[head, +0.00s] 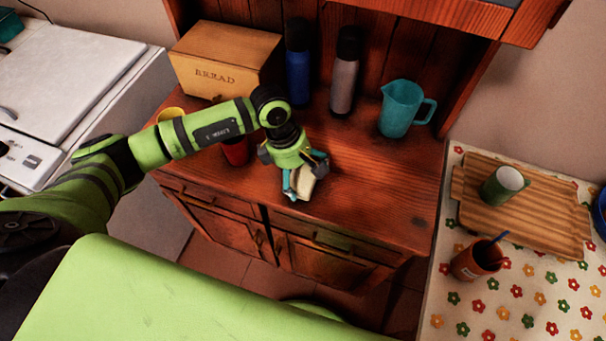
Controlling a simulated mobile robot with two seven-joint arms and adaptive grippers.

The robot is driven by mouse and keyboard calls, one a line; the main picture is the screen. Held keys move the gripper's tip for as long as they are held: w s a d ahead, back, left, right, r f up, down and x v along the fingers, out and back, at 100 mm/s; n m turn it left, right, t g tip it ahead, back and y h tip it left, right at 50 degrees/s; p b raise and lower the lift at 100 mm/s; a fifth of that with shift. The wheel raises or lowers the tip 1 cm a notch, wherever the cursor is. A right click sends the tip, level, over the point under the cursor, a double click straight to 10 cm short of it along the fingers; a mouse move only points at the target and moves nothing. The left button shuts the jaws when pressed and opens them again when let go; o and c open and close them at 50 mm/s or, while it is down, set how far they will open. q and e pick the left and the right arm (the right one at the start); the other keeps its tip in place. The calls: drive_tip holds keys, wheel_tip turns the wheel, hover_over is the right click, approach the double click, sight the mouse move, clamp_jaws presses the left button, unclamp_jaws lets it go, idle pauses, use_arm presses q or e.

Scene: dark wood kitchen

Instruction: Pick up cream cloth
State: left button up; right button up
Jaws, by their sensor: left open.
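The cream cloth (305,184) is a small pale piece at the front edge of the wooden cabinet top. My left gripper (303,182) reaches down to it from above, with its fingers open on either side of the cloth. The gripper and its fingers hide part of the cloth. I cannot tell whether the fingers touch it. My right gripper is not in view.
The cabinet top (370,200) is clear to the right of the cloth. A red cup (236,152) stands left, partly behind my arm. A bread box (222,62), blue bottle (298,70), grey bottle (344,80) and teal jug (398,108) stand behind. A flowered table is right.

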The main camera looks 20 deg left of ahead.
sight(306, 175)
use_arm(q)
drive_tip(key=c, duration=0.9)
drive_tip(key=shift+c, duration=0.2)
drive_tip(key=shift+s, duration=0.1)
drive_tip(key=shift+r+b, duration=0.35)
drive_tip(key=shift+r, duration=0.1)
drive_tip(key=shift+w+r+b, duration=0.2)
drive_tip(key=shift+r+b, duration=0.45)
drive_tip(key=shift+r, duration=0.6)
drive_tip(key=s+d+r+b, duration=0.2)
drive_tip(key=d+r+b, duration=0.2)
drive_tip(key=d+r, duration=0.3)
drive_tip(key=d, duration=0.4)
drive_tip(key=shift+d+r, duration=0.25)
drive_tip(key=shift+r, duration=0.1)
